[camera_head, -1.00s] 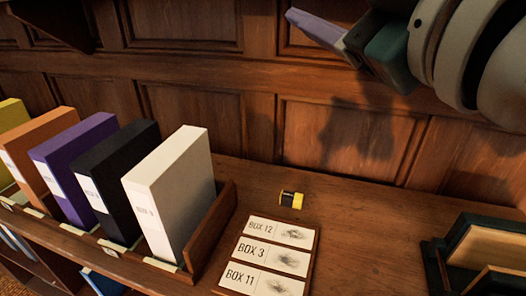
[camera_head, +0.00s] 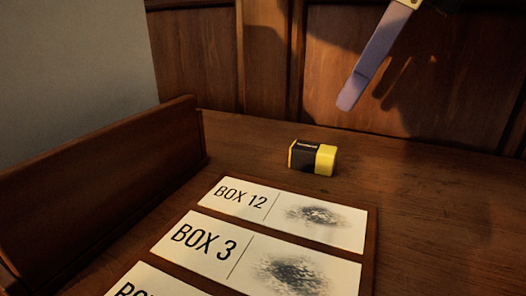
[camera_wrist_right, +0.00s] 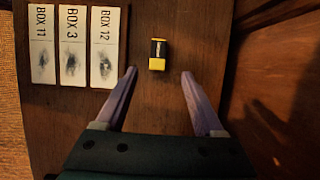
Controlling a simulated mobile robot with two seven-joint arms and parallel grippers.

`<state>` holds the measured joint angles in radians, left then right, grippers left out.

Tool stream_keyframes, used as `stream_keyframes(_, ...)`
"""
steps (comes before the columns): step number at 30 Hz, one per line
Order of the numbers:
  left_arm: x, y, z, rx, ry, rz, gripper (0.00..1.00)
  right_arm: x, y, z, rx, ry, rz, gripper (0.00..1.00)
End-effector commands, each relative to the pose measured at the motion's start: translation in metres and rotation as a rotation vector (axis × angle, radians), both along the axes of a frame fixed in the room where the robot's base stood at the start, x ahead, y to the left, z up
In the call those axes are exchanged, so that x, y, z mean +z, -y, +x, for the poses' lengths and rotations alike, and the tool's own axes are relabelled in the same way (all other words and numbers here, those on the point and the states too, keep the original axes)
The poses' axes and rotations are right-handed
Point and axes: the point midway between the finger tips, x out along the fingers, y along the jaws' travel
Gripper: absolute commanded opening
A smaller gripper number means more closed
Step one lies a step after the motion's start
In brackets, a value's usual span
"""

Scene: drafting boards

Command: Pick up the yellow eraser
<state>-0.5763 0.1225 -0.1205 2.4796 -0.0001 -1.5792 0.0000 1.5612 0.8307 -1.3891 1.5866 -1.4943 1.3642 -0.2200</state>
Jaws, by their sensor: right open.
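The yellow eraser (camera_head: 313,157) is a small block with a black sleeve and yellow ends. It lies on the wooden desk behind the BOX 12 card in the head view. My right gripper shows in the head view as one pale purple finger (camera_head: 376,55), above and to the right of the eraser. In the right wrist view both fingers of the right gripper (camera_wrist_right: 158,75) are spread apart and empty. There the eraser (camera_wrist_right: 158,55) lies just beyond the fingertips, between their lines and apart from them. My left gripper is not in view.
A wooden board (camera_head: 370,250) holds cards marked BOX 12 (camera_head: 285,213), BOX 3 (camera_head: 255,257) and BOX 11 (camera_wrist_right: 41,45). Panelled wall (camera_head: 230,60) rises behind. The desk right of the eraser is clear.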

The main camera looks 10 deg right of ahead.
Motion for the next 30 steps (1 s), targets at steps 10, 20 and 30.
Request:
stream_keyframes(10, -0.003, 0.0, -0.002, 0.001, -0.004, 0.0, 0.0, -0.038, -0.014, 0.01, 0.004, -0.003, 0.002, 0.7)
stream_keyframes(20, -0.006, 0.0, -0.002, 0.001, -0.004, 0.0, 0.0, -0.079, -0.028, 0.025, 0.003, -0.004, 0.004, 0.7)
stream_keyframes(30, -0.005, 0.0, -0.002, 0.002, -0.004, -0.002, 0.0, -0.08, -0.029, 0.025, 0.003, -0.002, 0.005, 0.6)
